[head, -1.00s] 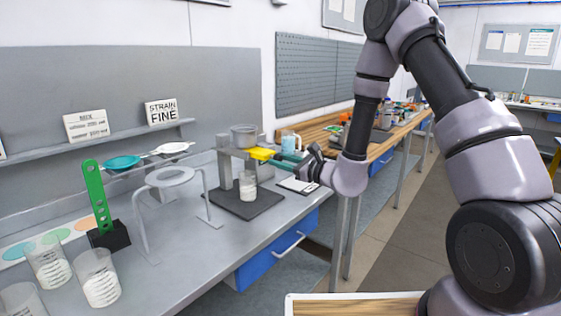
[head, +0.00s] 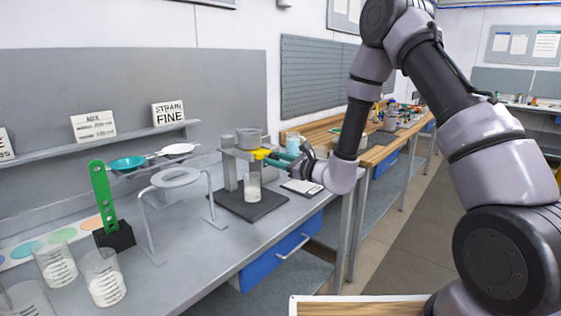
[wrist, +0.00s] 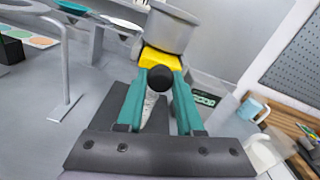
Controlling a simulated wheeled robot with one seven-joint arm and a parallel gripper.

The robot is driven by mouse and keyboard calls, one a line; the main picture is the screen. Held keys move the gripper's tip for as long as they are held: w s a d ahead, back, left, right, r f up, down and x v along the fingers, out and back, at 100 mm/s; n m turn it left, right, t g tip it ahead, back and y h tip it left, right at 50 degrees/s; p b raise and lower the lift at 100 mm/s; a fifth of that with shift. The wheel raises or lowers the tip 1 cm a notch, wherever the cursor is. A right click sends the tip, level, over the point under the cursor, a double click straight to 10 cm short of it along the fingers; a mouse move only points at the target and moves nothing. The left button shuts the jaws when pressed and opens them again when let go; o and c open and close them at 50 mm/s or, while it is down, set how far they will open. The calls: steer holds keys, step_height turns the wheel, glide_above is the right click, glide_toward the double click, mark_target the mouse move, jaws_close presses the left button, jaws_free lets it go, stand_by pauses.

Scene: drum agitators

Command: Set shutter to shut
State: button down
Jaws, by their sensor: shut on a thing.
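A grey round hopper (head: 249,138) stands on a grey stand with a dark base (head: 252,205). A yellow shutter (head: 261,154) sticks out from just under the hopper on its right side. In the wrist view the yellow shutter (wrist: 161,58) lies directly below the hopper (wrist: 172,27), with a black round knob (wrist: 162,78) at its near end. My gripper (head: 281,160) has teal fingers, one on each side of the knob, shut on it. A clear beaker with white contents (head: 252,187) stands on the base under the hopper; the fingers mostly hide it in the wrist view.
A metal ring stand (head: 176,178) and a green upright piece in a black block (head: 102,195) stand to the left. Several beakers are at the front left. A light blue mug (head: 292,141) and a small flat scale (head: 301,187) are beyond and beside my gripper.

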steer(key=shift+a+r, duration=0.1)
steer(key=c, duration=0.5)
jaws_free()
steer(key=shift+w+a, duration=0.1)
steer(key=shift+w, duration=0.05)
steer(key=shift+c, duration=0.2)
steer(key=v, duration=1.1)
steer(key=shift+a, duration=0.1)
